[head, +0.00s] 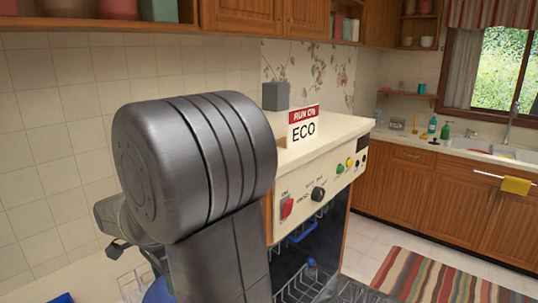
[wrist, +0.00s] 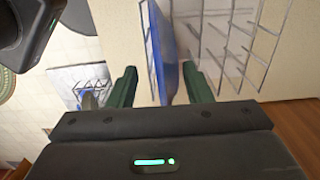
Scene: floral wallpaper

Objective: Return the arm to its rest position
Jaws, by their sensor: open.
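My arm fills the middle of the head view and hides part of the counter and dishwasher. My gripper (wrist: 160,88) shows in the wrist view with its two green fingers spread apart. A blue plate (wrist: 165,50) stands on edge in a wire rack (wrist: 225,35) and appears between the fingers; I cannot tell whether they touch it. In the head view, part of a blue dish (head: 158,291) shows at the lower left beside my arm, near a wire rack (head: 130,285).
The dishwasher (head: 330,188) stands open right of my arm, with wire racks (head: 300,287) inside. A RUN ON ECO sign (head: 303,124) and a grey block (head: 275,96) are on its top. Wall cabinets (head: 250,15) hang above. Open floor with a striped rug (head: 440,280) lies right.

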